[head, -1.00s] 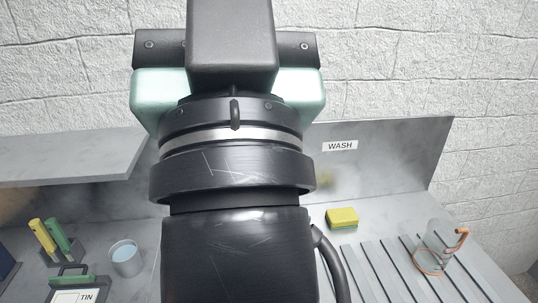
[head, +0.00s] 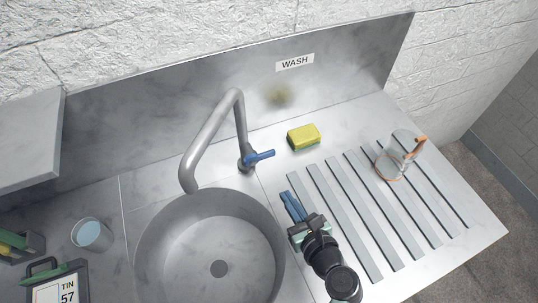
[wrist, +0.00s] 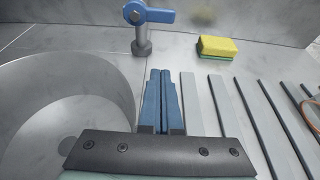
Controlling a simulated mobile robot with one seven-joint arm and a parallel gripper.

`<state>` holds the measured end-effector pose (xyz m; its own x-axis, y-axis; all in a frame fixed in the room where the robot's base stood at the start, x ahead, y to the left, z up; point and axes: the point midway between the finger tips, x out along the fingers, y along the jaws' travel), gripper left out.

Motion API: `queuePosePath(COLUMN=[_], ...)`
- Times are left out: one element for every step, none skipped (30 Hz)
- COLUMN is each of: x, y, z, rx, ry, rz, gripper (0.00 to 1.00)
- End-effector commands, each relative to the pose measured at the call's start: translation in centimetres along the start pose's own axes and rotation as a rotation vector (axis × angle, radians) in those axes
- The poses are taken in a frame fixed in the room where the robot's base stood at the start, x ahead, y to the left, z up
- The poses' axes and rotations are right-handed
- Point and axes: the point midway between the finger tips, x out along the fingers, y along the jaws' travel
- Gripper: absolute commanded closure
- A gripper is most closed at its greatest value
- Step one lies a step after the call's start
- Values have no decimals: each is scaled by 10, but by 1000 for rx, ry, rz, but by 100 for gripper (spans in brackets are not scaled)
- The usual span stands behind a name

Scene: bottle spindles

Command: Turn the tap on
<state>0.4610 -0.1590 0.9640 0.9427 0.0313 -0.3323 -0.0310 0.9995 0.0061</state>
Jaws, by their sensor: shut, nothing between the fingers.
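The grey tap (head: 214,135) stands at the back of the round sink (head: 150,232), its spout arching over the basin. Its blue lever (head: 261,157) sticks out to the right from the tap's base. In the wrist view the blue lever (wrist: 150,16) shows at the top, above a short grey post. My gripper (head: 292,206) is at the sink's right edge, in front of the lever and apart from it. Its blue fingers (wrist: 161,100) are together and empty, pointing towards the tap's base. No water shows at the spout.
A yellow and green sponge (head: 303,137) lies right of the lever. A clear jug with a copper-coloured handle (head: 398,157) stands on the ribbed drainer (head: 345,215). A back wall panel marked WASH (head: 295,62) rises behind.

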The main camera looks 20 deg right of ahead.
Motion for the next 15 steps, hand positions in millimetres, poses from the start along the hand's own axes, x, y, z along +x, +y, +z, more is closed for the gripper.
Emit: queuePosePath(x=[0, 0, 0, 0, 0, 0, 1, 1, 2, 4, 6, 10, 14, 18, 24], y=[0, 0, 0, 0, 0, 0, 0, 0, 0, 0, 0, 1, 1, 1, 1], z=[-1, 0, 0, 0, 0, 0, 0, 0, 1, 1, 1, 1, 1, 2, 2], rx=[3, 2, 1, 0, -1, -2, -2, -3, -3, -3, -4, -4, -4, -5, -5], ry=[0, 0, 0, 0, 0, -1, -1, -1, -1, -1, -1, -2, -2, -2, -2], rz=[0, 0, 0, 0, 0, 1, 1, 1, 1, 2, 2, 3, 4, 4, 3], gripper=[100, 100, 100, 100, 100, 100, 100, 100, 100, 100, 100, 100, 100, 100, 100])
